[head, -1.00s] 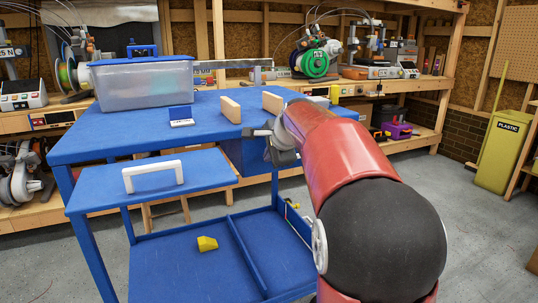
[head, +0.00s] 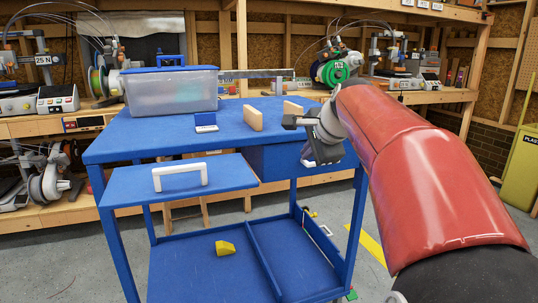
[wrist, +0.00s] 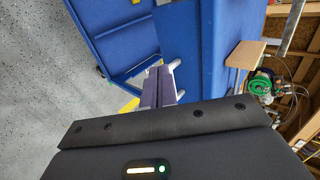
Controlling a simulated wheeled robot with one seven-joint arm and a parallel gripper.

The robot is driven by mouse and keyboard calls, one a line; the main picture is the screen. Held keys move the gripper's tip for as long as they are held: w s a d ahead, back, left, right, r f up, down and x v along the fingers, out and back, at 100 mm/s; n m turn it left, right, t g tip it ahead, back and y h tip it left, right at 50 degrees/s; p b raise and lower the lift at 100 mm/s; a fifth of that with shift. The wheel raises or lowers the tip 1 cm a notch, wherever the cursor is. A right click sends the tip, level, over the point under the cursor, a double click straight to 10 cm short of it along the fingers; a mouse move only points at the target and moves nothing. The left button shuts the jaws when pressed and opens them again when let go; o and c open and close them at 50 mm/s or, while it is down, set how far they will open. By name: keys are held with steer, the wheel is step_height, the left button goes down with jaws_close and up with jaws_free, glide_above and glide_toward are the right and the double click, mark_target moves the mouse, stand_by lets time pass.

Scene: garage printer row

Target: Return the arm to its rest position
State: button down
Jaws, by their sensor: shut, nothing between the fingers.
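My arm reaches in from the right in the head view, its red links ending at my gripper (head: 318,143). The gripper is in front of the right end of the blue cart (head: 190,138), near its drawer front (head: 285,159). In the wrist view my gripper (wrist: 158,86) has its fingers together, with nothing held. Behind the fingers, the wrist view shows the cart's blue panels and the floor. I cannot tell whether the gripper touches the cart.
On the cart stand a lidded clear bin (head: 172,92), a small blue card holder (head: 205,122) and wooden blocks (head: 253,118). A yellow piece (head: 225,247) lies on the lower shelf. A printer bench (head: 430,97) runs behind. Grey floor (head: 75,270) is open at left.

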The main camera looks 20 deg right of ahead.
steer(key=s+a+f+n+g, duration=0.1)
steer(key=s+a+f+n, duration=0.3)
steer(key=s, duration=0.5)
steer(key=s+a+f+n+g, duration=0.1)
steer(key=s+a+f+n, duration=0.3)
steer(key=s+f+n, duration=0.3)
steer(key=s+a+f+n+g, duration=0.1)
steer(key=s+a+f+n, duration=0.4)
steer(key=s+f, duration=0.4)
steer(key=shift+s+f+n+g, duration=0.4)
steer(key=shift+s+n, duration=0.4)
steer(key=shift+s, duration=0.15)
steer(key=shift+r, duration=0.2)
